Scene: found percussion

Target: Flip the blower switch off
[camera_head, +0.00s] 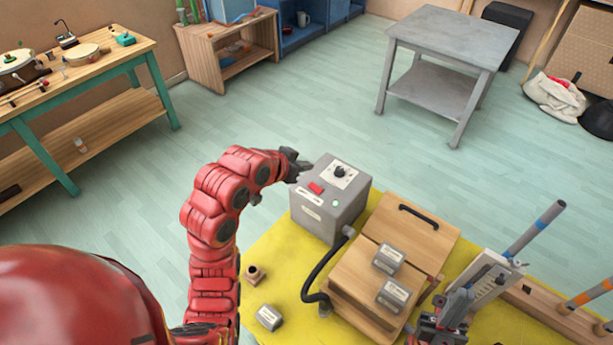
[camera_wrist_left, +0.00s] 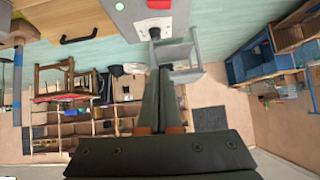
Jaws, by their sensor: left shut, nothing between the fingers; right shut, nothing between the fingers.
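The blower is a grey box (camera_head: 322,218) on the yellow-topped table. Its top carries a red switch (camera_head: 316,188), a black knob (camera_head: 340,171) and a green light (camera_head: 335,203). In the left wrist view, the red switch (camera_wrist_left: 159,4) is at the top edge, partly cut off. I cannot tell its position. My left gripper (camera_head: 301,165) is shut and empty, just beyond the box's far left corner. In the left wrist view its fingers (camera_wrist_left: 158,70) are together, with a visible gap to the switch.
A hinged wooden box (camera_head: 372,285) with two grey labelled blocks stands right of the blower, linked by a black hose (camera_head: 318,272). A grey block (camera_head: 269,317) and small wooden knob (camera_head: 254,273) lie nearby.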

